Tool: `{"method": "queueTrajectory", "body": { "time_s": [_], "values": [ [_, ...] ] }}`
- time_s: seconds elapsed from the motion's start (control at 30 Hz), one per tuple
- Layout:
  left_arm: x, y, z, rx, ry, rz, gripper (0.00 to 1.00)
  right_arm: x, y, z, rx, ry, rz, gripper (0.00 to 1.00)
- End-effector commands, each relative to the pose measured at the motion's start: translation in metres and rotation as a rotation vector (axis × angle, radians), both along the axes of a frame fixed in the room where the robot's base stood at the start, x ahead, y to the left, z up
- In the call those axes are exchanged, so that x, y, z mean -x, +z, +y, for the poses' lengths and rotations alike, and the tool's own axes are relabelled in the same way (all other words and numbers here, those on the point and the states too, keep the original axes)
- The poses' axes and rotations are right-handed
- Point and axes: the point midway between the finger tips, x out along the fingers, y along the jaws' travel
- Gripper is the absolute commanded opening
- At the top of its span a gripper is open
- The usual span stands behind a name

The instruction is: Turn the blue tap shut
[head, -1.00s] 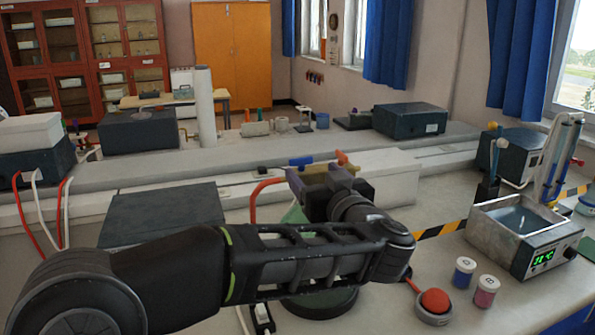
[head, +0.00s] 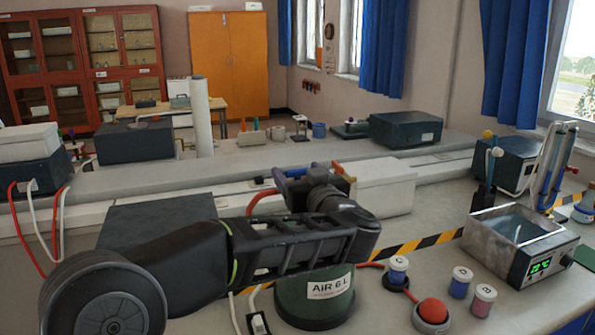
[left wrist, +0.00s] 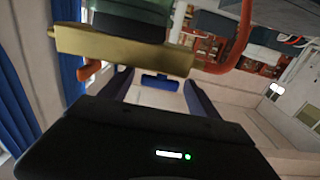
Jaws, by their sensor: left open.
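The blue tap (head: 297,172) shows as a small blue handle behind my left gripper in the head view. In the left wrist view the blue tap (left wrist: 160,81) is a short blue bar between the fingertips. My left gripper (head: 287,186) is open; its two dark fingers (left wrist: 158,77) stand on either side of the blue bar, and I cannot tell whether they touch it. A brass valve body (left wrist: 120,48) crosses the wrist view near the fingers. My forearm hides much of the valve in the head view. My right gripper is not in view.
An orange tap (head: 338,167) sits right of the blue one. A red hose (left wrist: 238,38) curves nearby. Below my arm stands a green air cylinder (head: 315,300). Lidded jars (head: 460,283), a red button (head: 433,310) and a water bath (head: 515,232) are on the right.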

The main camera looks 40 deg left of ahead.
Motion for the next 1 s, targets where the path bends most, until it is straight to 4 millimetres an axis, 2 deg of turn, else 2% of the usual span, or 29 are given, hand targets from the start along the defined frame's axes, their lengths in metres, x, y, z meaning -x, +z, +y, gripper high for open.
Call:
{"method": "queueTrajectory", "body": {
  "time_s": [0.37, 1.0],
  "values": [
    [-0.0042, -0.0006, 0.0057, 0.000, -0.001, 0.001, 0.70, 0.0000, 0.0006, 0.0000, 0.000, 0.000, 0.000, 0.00],
    [-0.0040, -0.0003, 0.0055, -0.001, -0.001, 0.001, 0.18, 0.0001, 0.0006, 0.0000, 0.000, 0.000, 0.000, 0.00]
  ]
}}
